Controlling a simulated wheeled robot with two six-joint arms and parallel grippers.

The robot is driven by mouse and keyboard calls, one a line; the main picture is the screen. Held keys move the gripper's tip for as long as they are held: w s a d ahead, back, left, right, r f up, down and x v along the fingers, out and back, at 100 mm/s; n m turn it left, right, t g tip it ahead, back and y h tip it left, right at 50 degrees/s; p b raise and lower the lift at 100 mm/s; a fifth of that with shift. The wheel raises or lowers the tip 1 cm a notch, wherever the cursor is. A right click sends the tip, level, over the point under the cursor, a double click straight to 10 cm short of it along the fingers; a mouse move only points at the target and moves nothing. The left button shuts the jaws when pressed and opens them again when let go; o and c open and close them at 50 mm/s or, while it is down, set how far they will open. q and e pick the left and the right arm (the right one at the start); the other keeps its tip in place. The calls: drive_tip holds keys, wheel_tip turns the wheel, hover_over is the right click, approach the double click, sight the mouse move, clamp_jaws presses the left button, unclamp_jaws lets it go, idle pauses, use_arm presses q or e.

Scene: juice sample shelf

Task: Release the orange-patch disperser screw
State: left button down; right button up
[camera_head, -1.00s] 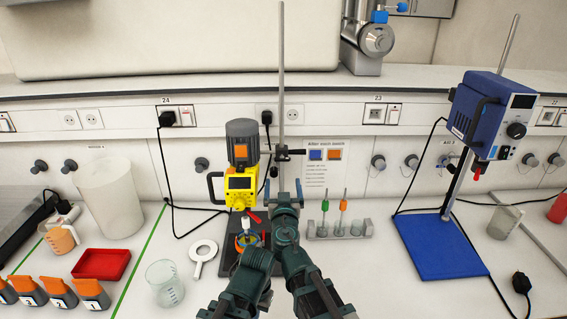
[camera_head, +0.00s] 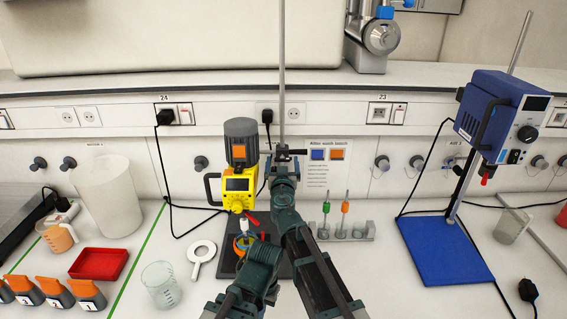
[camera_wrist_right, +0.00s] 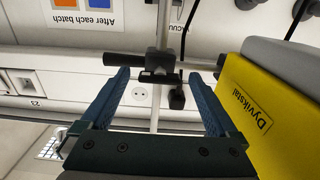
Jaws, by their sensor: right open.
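The yellow disperser (camera_head: 238,185) has a grey motor top with an orange patch and hangs beside the vertical stand rod (camera_head: 282,80). Its dark clamp (camera_head: 285,152) sits on the rod.
A blue mixer (camera_head: 498,120) on a blue base (camera_head: 445,255) stands at the right. A small rack (camera_head: 345,236) with green and orange tools stands right of my right arm. A glass beaker (camera_head: 160,285), white ring (camera_head: 201,252) and red tray (camera_head: 98,264) lie left.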

drive_tip(key=shift+c, duration=0.2)
drive_tip(key=c, duration=1.3)
drive_tip(key=shift+c, duration=0.2)
drive_tip(key=n, duration=0.8)
drive_tip(key=shift+n, duration=0.3)
drive_tip(key=n, duration=0.4)
drive_tip(key=shift+n, duration=0.3)
drive_tip(key=n, duration=0.4)
drive_tip(key=shift+n, duration=0.3)
